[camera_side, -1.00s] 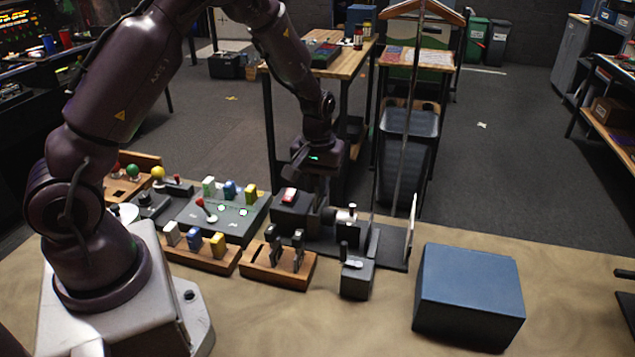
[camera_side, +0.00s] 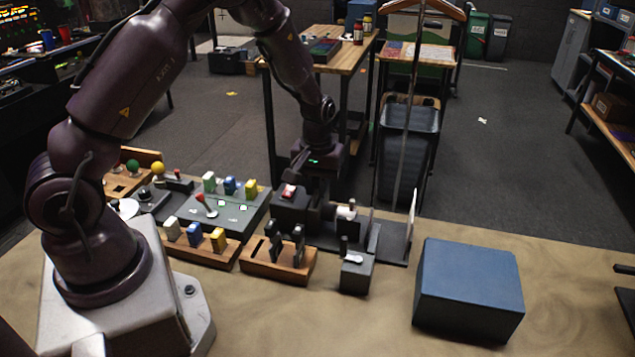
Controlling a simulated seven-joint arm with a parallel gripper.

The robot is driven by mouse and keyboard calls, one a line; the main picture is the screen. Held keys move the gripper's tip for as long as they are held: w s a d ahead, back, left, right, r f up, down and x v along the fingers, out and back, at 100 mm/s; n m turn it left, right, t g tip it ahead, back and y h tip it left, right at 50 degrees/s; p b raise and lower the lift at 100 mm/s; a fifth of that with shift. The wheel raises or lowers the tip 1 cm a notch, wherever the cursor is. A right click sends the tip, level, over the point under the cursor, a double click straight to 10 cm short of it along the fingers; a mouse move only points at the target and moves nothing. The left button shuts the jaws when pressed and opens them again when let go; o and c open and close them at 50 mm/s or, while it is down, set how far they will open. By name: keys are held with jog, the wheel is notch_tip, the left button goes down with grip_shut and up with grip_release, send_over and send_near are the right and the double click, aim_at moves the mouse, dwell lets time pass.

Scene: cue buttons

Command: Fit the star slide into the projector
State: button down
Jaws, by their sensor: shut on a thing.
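The projector (camera_side: 289,209) is a dark box with a red button on top and a lens (camera_side: 346,211) facing right. My gripper (camera_side: 320,194) points down at the projector, just behind the lens side. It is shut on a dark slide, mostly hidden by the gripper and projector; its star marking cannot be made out. I cannot tell whether the slide touches the projector's slot. A wooden rack (camera_side: 278,271) in front of the projector holds dark upright slides (camera_side: 298,246), with an empty slot at its left.
A grey panel (camera_side: 235,222) with a red lever and coloured blocks is left of the projector. A wooden block holder (camera_side: 205,252) stands in front. A small switch box (camera_side: 356,272), an upright white screen (camera_side: 412,226) and a large blue box (camera_side: 469,290) are to the right.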

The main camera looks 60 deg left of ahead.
jog(key=shift+f, duration=0.75)
jog(key=c, duration=0.8)
grip_release()
jog(key=shift+c, duration=0.2)
jog(key=shift+r, duration=3.5)
